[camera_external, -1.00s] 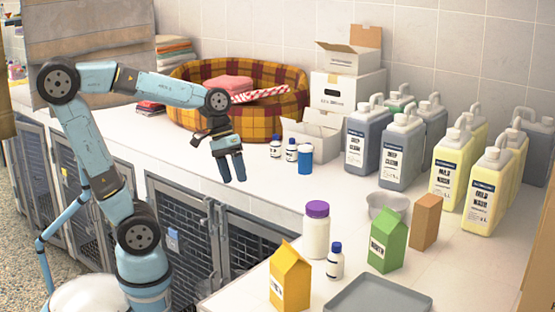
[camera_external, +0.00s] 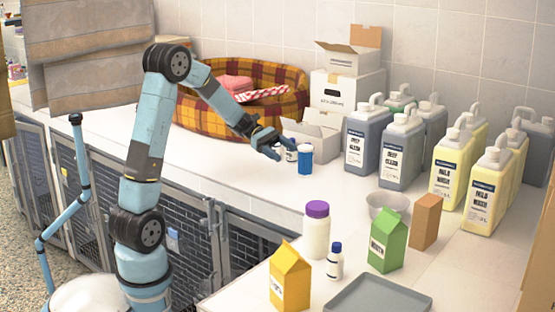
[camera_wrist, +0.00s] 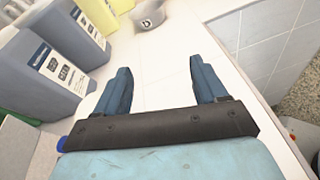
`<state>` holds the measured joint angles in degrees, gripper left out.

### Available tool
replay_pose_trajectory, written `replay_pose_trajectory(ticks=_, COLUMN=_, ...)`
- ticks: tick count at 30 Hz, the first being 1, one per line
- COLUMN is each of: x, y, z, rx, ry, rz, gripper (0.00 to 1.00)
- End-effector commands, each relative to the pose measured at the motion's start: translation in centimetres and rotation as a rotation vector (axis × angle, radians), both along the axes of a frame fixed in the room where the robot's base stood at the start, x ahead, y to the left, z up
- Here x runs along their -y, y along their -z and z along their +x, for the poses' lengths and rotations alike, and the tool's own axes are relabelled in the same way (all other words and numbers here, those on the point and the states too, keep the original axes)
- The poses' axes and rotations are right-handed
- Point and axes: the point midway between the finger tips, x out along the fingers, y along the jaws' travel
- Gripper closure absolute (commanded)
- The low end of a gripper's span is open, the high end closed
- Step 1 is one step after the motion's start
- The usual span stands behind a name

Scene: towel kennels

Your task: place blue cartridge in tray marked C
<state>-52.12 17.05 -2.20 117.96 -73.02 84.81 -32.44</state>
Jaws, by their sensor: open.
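A grey tray (camera_external: 378,300) lies at the front of the counter. No letter C is readable on it.
Grey jugs (camera_external: 400,152) and yellow jugs (camera_external: 487,190) stand to the right. White boxes (camera_external: 347,92) and a plaid pet bed (camera_external: 200,119) are behind. A purple-capped bottle (camera_external: 316,235), yellow carton (camera_external: 289,280) and green carton (camera_external: 387,243) stand in front. The middle counter is clear.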

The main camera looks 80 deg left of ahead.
Motion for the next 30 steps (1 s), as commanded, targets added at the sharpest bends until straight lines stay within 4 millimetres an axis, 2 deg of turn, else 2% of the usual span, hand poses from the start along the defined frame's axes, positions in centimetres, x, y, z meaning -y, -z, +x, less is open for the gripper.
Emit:
replay_pose_trajectory(ticks=1, x=-2.3, y=0.6, z=0.1, rx=0.001, ry=-0.05, rz=-0.056, gripper=0.29)
replay_pose_trajectory(ticks=6, x=-8.3, y=1.9, z=0.0, rx=0.027, ry=-0.184, rz=-0.215, gripper=0.29)
replay_pose_trajectory(ticks=9, x=-10.9, y=2.4, z=-0.3, rx=0.042, ry=-0.238, rz=-0.278, gripper=0.29)
replay_pose_trajectory(ticks=12, x=-12.4, y=2.8, z=-0.5, rx=0.053, ry=-0.27, rz=-0.318, gripper=0.29)
replay_pose_trajectory(ticks=17, x=-12.6, y=2.9, z=0.1, rx=0.058, ry=-0.283, rz=-0.336, gripper=0.29)
replay_pose_trajectory(ticks=30, x=-8.7, y=2.9, z=5.8, rx=0.058, ry=-0.282, rz=-0.335, gripper=0.29)
